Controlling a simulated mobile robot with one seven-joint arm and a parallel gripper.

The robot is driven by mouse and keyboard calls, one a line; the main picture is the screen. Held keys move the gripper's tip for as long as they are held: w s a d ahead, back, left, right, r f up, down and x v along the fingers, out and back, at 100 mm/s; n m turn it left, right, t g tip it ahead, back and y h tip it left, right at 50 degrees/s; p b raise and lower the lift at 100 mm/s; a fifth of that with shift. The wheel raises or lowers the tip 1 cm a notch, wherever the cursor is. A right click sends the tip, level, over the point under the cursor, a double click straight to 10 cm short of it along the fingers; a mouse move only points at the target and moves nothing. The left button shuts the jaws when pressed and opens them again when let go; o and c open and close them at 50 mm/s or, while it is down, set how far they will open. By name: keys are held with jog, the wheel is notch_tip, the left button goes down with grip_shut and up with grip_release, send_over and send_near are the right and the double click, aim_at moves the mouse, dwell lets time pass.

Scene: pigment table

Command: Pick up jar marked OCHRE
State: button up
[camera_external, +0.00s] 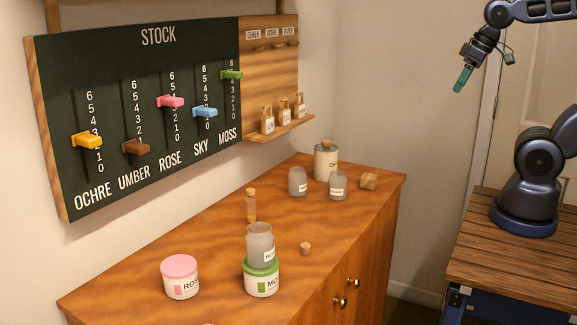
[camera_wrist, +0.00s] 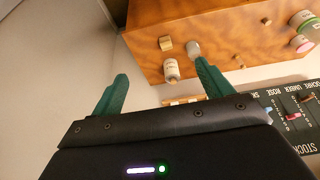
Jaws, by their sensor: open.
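I cannot make out a jar marked OCHRE; the word OCHRE is readable on the stock board (camera_external: 92,195), under the yellow slider (camera_external: 87,141). On the cabinet top (camera_external: 215,235) stand a pink-lidded jar marked ROSE (camera_external: 183,281) and a green-lidded jar marked MOSS (camera_external: 262,284). A grey glass jar (camera_external: 259,243) stands on the MOSS lid. Two grey jars (camera_external: 297,181) (camera_external: 338,186) have labels too small to read. My gripper (camera_external: 463,79) hangs high at the upper right, away from the cabinet. In the wrist view its teal fingers (camera_wrist: 161,70) are apart and empty.
A cream corked jar (camera_external: 326,162) and a wooden block (camera_external: 368,181) stand at the cabinet's far end. The front left top is fairly clear.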

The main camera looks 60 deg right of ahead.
jog(key=shift+w, duration=0.1)
jog(key=n+g, duration=0.5)
jog(key=n, duration=1.4)
send_over(337, 185)
jog(key=w+d, duration=0.2)
jog(key=d, duration=0.1)
notch_tip(337, 185, down, 24)
jog(key=f, duration=0.5)
jog(key=shift+s, duration=0.2)
jog(key=f, duration=0.4)
jog(key=shift+s+a+f, duration=0.1)
jog(key=shift+s+a, duration=0.2)
jog(key=shift+s, duration=0.1)
jog(key=shift+f, duration=0.55)
